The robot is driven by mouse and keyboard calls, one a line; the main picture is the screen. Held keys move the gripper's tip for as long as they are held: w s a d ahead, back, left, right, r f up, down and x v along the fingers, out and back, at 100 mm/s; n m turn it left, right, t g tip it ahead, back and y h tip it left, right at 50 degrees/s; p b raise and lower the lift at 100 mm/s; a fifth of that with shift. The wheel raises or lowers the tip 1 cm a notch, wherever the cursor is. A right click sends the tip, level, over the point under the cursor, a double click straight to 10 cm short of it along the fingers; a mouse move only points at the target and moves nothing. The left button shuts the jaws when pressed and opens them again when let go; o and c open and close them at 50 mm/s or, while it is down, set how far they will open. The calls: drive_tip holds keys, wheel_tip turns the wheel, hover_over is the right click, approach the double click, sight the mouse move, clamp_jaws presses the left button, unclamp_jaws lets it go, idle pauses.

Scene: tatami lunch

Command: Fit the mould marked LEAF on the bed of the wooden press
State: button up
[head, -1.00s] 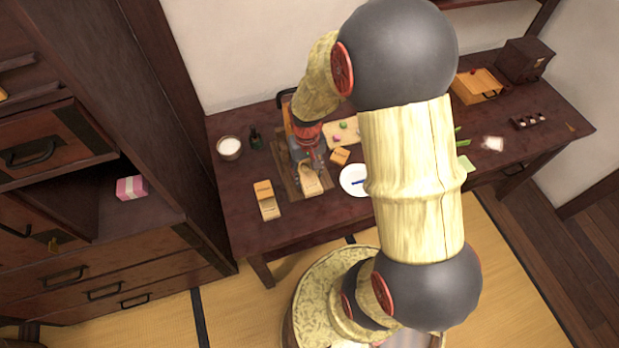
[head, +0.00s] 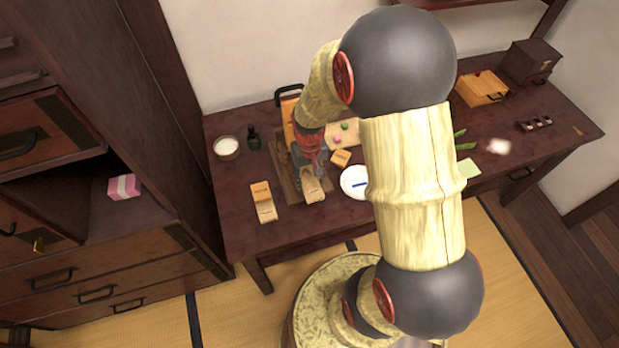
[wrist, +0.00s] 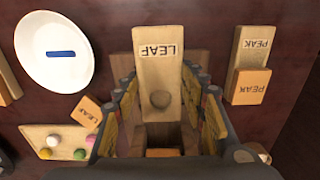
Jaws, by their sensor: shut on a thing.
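The mould marked LEAF (wrist: 160,62) is a pale wooden block with a round hollow. My gripper (wrist: 161,88) is shut on it, a finger on each side; its label end sticks out past the fingertips. In the head view the mould (head: 314,191) is at the front part of the wooden press (head: 284,178), below my gripper (head: 310,170). My wrist and fingers hide much of the press bed. I cannot tell whether the mould touches the bed. A small orange-brown block marked LEAF (wrist: 86,116) lies apart on the table.
The PEAK mould (wrist: 250,50) and its block (wrist: 249,86) lie left of the press in the head view. A white plate (head: 355,182) with a blue stick is right of it. A board with coloured balls (head: 343,134), a bowl (head: 227,148) and a dark bottle (head: 254,139) stand behind.

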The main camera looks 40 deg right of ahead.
drive_tip(key=shift+f+b, duration=0.75)
drive_tip(key=shift+f, duration=0.7)
idle(0.8)
drive_tip(key=o, duration=1.2)
drive_tip(key=shift+o, duration=0.3)
wheel_tip(320, 180, up, 12)
